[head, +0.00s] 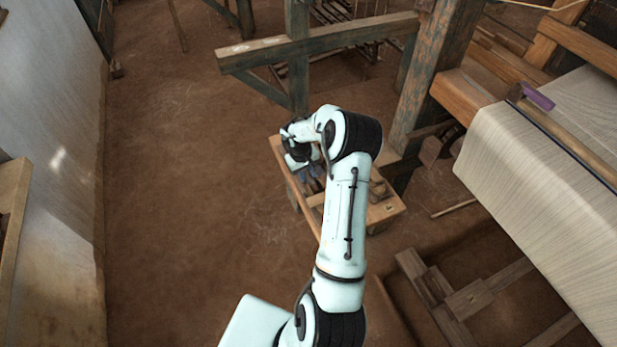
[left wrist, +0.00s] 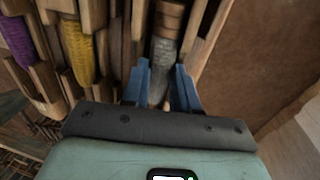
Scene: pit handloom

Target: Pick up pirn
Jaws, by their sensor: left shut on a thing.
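A pirn (left wrist: 165,52) with grey thread and a brown wooden end shows in the left wrist view, between wooden slats. My left gripper (left wrist: 161,70) has its blue fingers on either side of this pirn and is shut on it. The fingers hide part of its sides, and its near end is hard to see. In the head view my left gripper (head: 312,174) is low over a small wooden bench, mostly hidden by my own arm. My right gripper is in neither view.
A yellow pirn (left wrist: 78,50) and a purple pirn (left wrist: 17,40) stand in wooden slots to the left. The wooden bench (head: 387,211) is close to the loom post (head: 425,80). Pale cloth (head: 540,170) lies on the loom at right. Bare floor (head: 190,200) is open at left.

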